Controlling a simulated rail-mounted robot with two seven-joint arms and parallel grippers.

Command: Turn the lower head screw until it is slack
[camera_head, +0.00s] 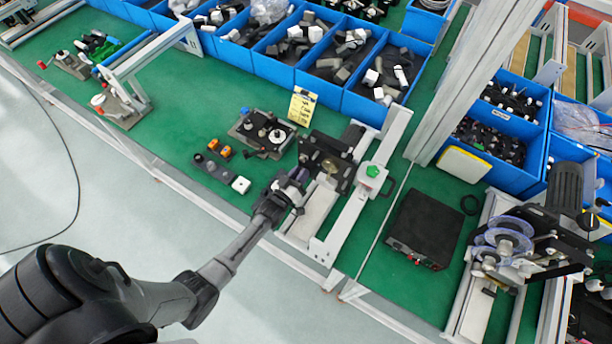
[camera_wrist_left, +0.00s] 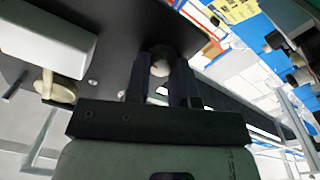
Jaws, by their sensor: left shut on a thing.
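The coder (camera_head: 335,160) is a dark machine with a pale base on the green bench, at the middle of the head view. My left gripper (camera_head: 292,186) reaches it from the front left. In the left wrist view my left gripper (camera_wrist_left: 162,88) has its two dark fingers closed about a small round screw head (camera_wrist_left: 160,68) with a pale middle, on the dark face of the machine. I take this for the lower head screw; the fingers hide its sides. In the head view the gripper covers it. My right gripper is in neither view.
A cream knob (camera_wrist_left: 57,90) sits left of the fingers in the left wrist view. A black box (camera_head: 425,229) lies farther right. Switches (camera_head: 213,165) lie to the left. Blue bins (camera_head: 294,75) line the back.

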